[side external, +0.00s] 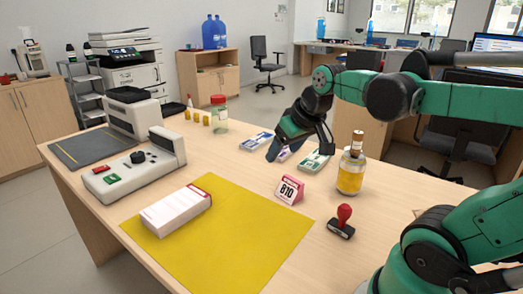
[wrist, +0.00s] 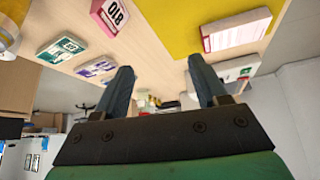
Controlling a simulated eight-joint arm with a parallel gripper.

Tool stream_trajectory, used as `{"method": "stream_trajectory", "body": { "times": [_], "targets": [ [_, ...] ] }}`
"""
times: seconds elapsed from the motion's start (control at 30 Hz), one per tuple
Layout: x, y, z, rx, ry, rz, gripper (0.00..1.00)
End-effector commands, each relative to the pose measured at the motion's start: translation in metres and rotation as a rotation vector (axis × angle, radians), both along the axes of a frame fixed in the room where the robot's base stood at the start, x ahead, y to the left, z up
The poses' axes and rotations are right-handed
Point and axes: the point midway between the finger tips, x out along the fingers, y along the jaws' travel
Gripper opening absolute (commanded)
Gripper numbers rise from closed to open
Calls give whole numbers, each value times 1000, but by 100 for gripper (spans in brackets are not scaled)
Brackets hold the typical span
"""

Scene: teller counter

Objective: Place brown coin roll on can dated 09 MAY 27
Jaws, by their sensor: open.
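A can-like container with a yellow body (side external: 350,178) and a pale upper part stands upright on the right of the counter in the side view. A brown cylinder (side external: 357,140), which looks like the coin roll, stands upright on top of it. No date is readable on the container. My gripper (side external: 300,149) is open and empty, left of the container and above the flat packs. In the wrist view, my gripper (wrist: 160,68) shows two spread fingers with nothing between them. Part of a yellowish, glassy thing (wrist: 8,38) shows at that view's left edge; the brown roll is not seen there.
Blue (side external: 257,141) and green (side external: 315,161) packs lie near my gripper, with a purple one between. A "810" sign (side external: 289,190), red stamp (side external: 343,220), yellow mat (side external: 235,250), white box (side external: 176,211) and red-lidded jar (side external: 219,115) occupy the counter. Small yellow cylinders (side external: 206,121) stand behind.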

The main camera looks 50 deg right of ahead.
Motion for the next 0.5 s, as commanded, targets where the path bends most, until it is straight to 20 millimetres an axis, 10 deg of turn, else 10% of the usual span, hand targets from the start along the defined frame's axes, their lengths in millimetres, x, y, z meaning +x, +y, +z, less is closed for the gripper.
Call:
{"method": "stream_trajectory", "body": {
  "times": [0.2, 0.5],
  "targets": [
    [-5, 81, -33, 2, -67, 224, 66],
    [-9, 96, -40, 6, -83, 268, 66]
  ]
}}
